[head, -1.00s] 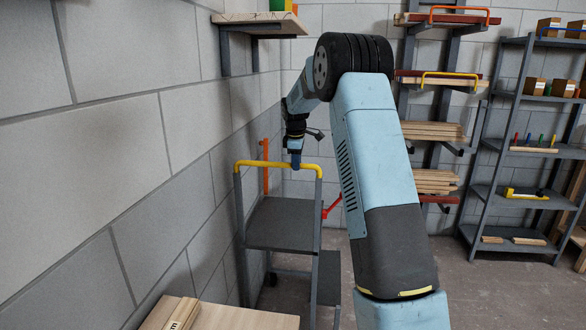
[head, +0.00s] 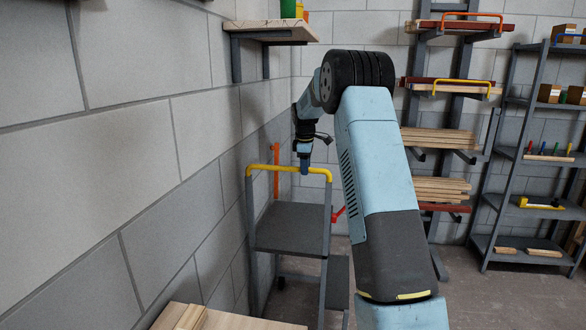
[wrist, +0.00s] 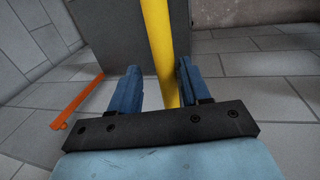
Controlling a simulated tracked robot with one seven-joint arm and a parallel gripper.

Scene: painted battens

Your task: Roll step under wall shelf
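The grey rolling step (head: 290,228) stands upright beside the left wall, with a yellow handle rail (head: 262,168) across its top. The wall shelf (head: 270,34) is higher up on that wall, beyond the step. My gripper (head: 304,166) points down at the right part of the rail. In the wrist view my gripper (wrist: 155,88) has its two blue fingers apart, with the yellow rail (wrist: 157,40) between them. The rail is close to the right finger, and a gap shows to the left finger. Whether the right finger touches the rail I cannot tell.
An orange upright (head: 276,170) stands behind the rail, and a red lever (head: 338,215) sticks out right of the step. A green container (head: 288,9) sits on the shelf. Pale boards (head: 240,318) lie in the left foreground. Racks (head: 540,150) fill the right; floor shows between.

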